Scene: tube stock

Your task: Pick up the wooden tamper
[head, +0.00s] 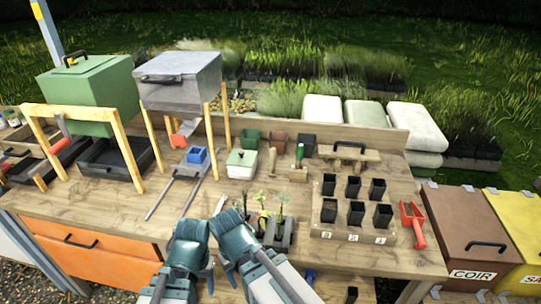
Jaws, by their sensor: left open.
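A small pale wooden block with an upright handle (298,174) stands on the bench right of centre and looks like the wooden tamper. A pale wooden stick-like tool (272,161) stands just left of it, so I cannot fully tell which is the tamper. My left gripper (193,238) is open over the front of the bench, nearer to me and to the left of these tools, apart from them. My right gripper (234,226) is beside it, near the seedlings; its jaws are too unclear to read. Neither gripper touches the wooden tools.
Seedlings in dark pots (283,235) stand close to my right gripper.

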